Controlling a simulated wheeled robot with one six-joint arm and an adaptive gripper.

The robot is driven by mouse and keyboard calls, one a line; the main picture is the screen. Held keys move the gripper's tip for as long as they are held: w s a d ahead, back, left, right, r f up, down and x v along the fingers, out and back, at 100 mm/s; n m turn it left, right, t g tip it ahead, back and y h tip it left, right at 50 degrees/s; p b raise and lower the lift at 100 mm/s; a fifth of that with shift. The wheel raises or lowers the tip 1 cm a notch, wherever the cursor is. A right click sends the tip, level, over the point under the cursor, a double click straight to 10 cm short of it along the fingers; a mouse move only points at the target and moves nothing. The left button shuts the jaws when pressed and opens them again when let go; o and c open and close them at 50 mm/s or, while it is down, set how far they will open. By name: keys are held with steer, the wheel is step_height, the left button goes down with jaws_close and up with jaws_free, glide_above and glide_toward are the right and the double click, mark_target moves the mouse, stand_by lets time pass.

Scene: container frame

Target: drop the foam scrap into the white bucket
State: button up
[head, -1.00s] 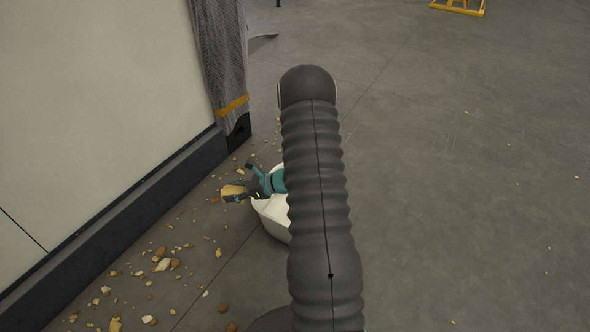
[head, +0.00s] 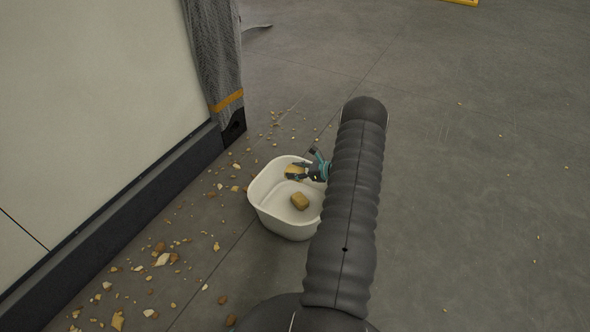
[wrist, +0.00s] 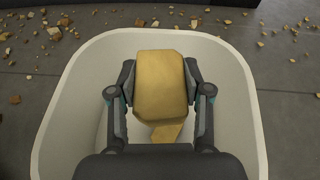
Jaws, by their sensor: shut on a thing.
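The white bucket (head: 262,207) stands on the floor, and its rim (wrist: 75,85) surrounds my gripper in the wrist view. My gripper (head: 298,172) is shut on the foam scrap (wrist: 160,88), a yellowish block pinched between both fingers. In the head view the held foam scrap (head: 291,171) shows over the bucket's far part; how high it is above the bottom I cannot tell. Another tan piece (head: 300,201) lies on the bucket floor and shows partly below the held scrap in the wrist view (wrist: 166,132). My arm hides the bucket's right side.
Many small tan and brown crumbs (head: 163,259) are strewn on the floor left of the bucket. A pale wall panel with a dark base (head: 120,200) and a grey fabric strip (head: 213,60) stand at the left. The floor at the right is mostly clear.

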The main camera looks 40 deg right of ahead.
step_height(320, 180, down, 5)
steer(key=shift+r+b, duration=0.15)
steer(key=shift+b, duration=0.65)
steer(key=o, duration=0.8)
steer(key=v, duration=1.2)
